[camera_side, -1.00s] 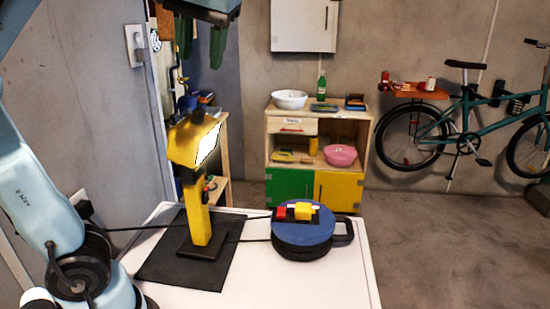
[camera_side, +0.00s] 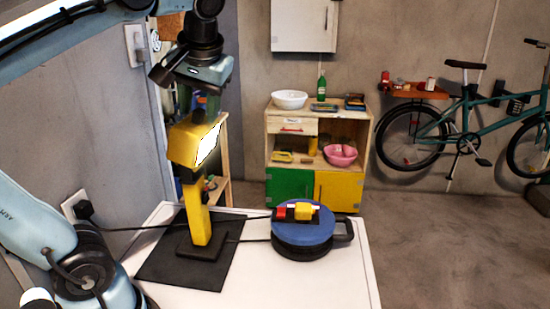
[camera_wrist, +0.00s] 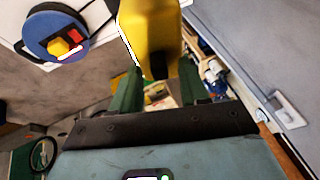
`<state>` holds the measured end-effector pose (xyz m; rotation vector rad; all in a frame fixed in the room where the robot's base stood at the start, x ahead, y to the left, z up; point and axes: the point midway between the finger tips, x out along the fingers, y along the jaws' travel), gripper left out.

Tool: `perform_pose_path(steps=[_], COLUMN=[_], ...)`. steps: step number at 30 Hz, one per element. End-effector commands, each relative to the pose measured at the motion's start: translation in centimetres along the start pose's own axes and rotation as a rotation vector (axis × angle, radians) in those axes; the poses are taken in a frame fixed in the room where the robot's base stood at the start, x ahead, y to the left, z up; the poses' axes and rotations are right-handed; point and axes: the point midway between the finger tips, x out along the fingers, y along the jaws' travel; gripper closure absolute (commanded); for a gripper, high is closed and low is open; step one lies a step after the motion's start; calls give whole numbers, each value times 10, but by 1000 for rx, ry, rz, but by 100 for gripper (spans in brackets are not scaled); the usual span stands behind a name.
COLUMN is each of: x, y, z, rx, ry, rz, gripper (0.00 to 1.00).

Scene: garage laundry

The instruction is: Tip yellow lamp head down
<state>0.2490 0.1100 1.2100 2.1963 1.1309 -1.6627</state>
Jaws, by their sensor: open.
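The yellow lamp stands upright on a black mat (camera_side: 160,262). Its yellow head (camera_side: 193,142) sits on top of the stem (camera_side: 199,212), with the bright lit face turned to the right and tilted. My gripper (camera_side: 193,104) points down just above the head, with its green fingers apart. In the wrist view the lamp head (camera_wrist: 152,35) shows between and beyond the two fingers, and my gripper (camera_wrist: 159,88) is open. I cannot tell whether a finger touches the head.
A blue cable reel (camera_side: 302,230) with red and yellow pieces on top sits right of the lamp on the white worktop (camera_side: 345,275). Black cables run across behind the lamp from a wall socket (camera_side: 75,207). A wooden cabinet (camera_side: 318,125) and a bicycle (camera_side: 465,120) stand farther back.

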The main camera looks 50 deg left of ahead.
Motion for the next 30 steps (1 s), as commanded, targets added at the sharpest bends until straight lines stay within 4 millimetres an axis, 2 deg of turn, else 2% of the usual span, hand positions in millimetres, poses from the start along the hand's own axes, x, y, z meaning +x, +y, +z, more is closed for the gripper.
perform_pose_path(steps=[8,17,26,30], x=[1,1,1,2], y=[0,0,0,7], z=[0,0,0,0], rx=[1,1,2,24], ry=[0,0,0,-2], rz=[0,0,-2,-38], gripper=[55,100,100,100])
